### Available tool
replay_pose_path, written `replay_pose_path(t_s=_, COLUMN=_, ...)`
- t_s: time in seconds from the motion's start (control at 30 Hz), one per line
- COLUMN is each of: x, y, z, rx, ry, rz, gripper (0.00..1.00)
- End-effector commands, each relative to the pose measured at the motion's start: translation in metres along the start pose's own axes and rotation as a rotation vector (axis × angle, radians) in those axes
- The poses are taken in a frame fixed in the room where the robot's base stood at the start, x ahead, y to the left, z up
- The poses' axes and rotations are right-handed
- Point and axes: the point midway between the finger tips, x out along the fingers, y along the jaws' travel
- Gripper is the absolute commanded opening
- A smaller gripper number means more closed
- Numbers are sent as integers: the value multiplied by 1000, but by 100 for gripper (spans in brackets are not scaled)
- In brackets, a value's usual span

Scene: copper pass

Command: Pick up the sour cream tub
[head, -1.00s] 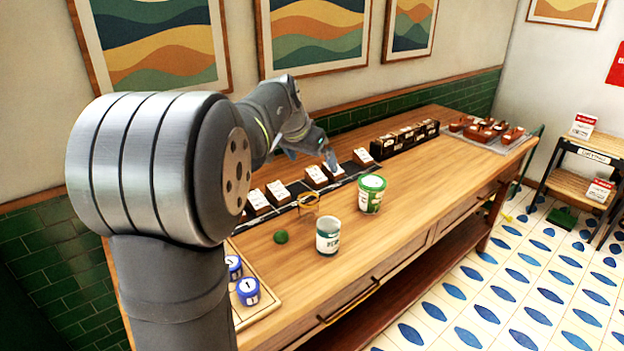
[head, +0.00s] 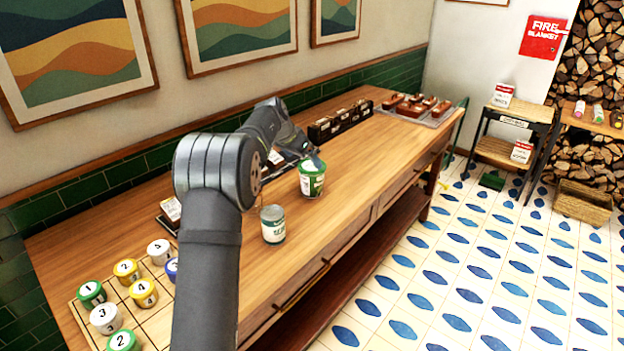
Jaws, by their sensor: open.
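A white and green tub (head: 312,184) with a green-rimmed lid stands upright on the wooden counter; it looks like the sour cream tub, though its label is too small to read. My gripper (head: 317,163) is open at the tub's upper back edge, just above or behind its lid. I cannot tell whether the fingers touch it. The fingers are small and partly merge with the tub's top in this view.
A grey-and-white labelled can (head: 272,226) stands in front-left of the tub. Numbered jars (head: 144,292) sit on a board at the counter's near left. A dark divided box (head: 339,121) and a tray of brown items (head: 416,108) lie farther back. The counter right of the tub is clear.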

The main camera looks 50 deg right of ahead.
Motion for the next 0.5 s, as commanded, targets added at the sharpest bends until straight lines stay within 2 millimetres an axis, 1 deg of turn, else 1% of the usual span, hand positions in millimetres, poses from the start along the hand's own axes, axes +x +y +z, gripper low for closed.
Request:
replay_pose_path(t_s=0.03, x=13, y=0, z=1, rx=-1, ry=-3, rz=2, gripper=100)
replay_pose_path(t_s=0.1, x=27, y=0, z=1, rx=-1, ry=-1, rz=1, gripper=100)
replay_pose_path(t_s=0.2, x=42, y=0, z=1, rx=-1, ry=-2, rz=1, gripper=100)
replay_pose_path(t_s=0.5, x=63, y=-1, z=1, rx=-1, ry=-1, rz=0, gripper=100)
